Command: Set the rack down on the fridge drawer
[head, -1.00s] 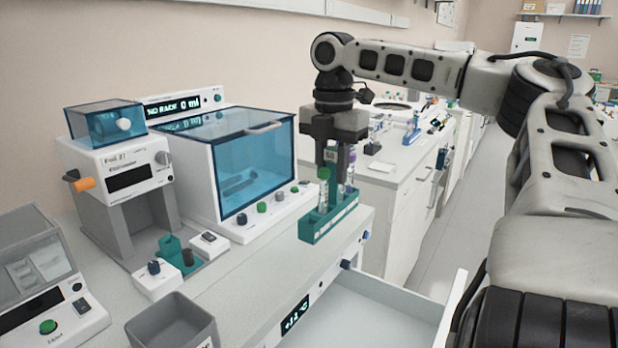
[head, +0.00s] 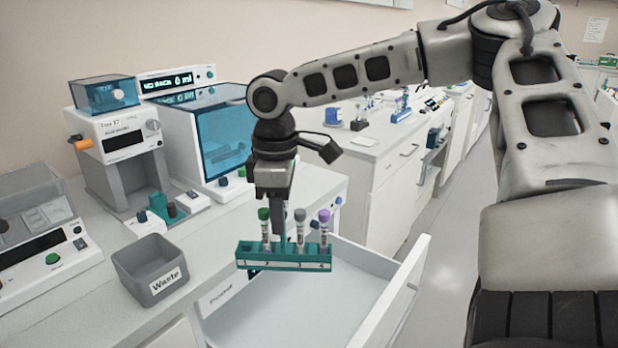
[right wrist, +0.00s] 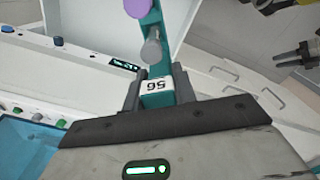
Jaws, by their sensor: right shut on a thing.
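The teal rack (head: 284,260) hangs level from my right gripper (head: 278,212). It carries a green-capped tube (head: 264,228), a grey-capped tube (head: 300,229) and a purple-capped tube (head: 324,229). In the right wrist view my right gripper (right wrist: 158,88) is shut on the rack's upright handle (right wrist: 157,98), labelled "56". The white fridge drawer (head: 290,318) is pulled open, and the rack shows in front of its back part. The gap between rack and drawer is hard to judge. A dark gripper, seemingly my left one (right wrist: 298,53), shows at the right wrist view's edge; its jaws are unclear.
A grey waste bin (head: 150,272) stands on the counter left of the drawer. The drawer's front wall (head: 405,285) rises to the right. Machines, including the blue-windowed cabinet (head: 222,140), stand farther back. The drawer's visible floor looks bare.

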